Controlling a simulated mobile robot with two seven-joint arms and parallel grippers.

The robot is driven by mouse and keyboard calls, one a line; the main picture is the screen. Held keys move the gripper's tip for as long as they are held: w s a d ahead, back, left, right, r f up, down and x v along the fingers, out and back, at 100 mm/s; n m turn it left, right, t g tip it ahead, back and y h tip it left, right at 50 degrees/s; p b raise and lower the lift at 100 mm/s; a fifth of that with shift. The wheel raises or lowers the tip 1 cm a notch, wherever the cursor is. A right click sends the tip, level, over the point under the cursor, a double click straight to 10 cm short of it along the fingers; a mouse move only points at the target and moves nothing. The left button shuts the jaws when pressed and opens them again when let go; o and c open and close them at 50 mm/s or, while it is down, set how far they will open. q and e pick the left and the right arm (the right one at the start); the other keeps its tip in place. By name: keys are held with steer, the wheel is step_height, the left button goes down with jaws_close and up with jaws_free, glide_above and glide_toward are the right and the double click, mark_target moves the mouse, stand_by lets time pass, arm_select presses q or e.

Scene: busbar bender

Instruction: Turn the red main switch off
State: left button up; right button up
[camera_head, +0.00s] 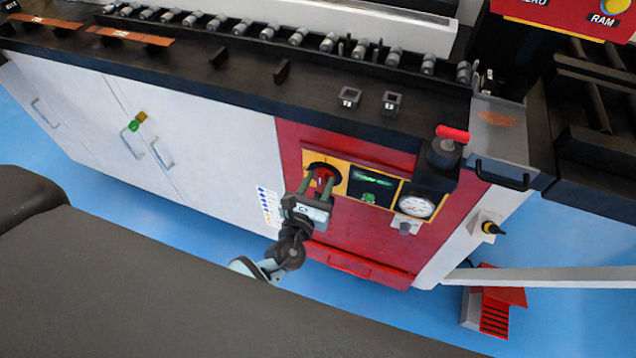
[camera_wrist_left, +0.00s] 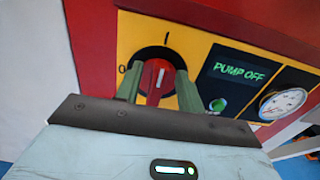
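The red main switch (camera_head: 322,174) is a red knob on a black round base in a yellow plate on the red cabinet front. In the left wrist view the switch (camera_wrist_left: 159,82) has a white mark pointing up toward the "I"; the "0" is at its left. My left gripper (camera_head: 318,186) reaches up to the switch. Its green fingers (camera_wrist_left: 157,92) stand on either side of the red handle, apart, with nothing clearly clamped. Whether a finger touches the handle is hard to tell. My right gripper is not in view.
Right of the switch are a display (camera_wrist_left: 238,70) reading "PUMP OFF", a green button (camera_wrist_left: 217,105) and a round gauge (camera_head: 416,206). A red-handled lever (camera_head: 452,133) stands above the gauge. A black worktop edge (camera_head: 240,99) overhangs the cabinet. A red pedal (camera_head: 497,300) is on the floor.

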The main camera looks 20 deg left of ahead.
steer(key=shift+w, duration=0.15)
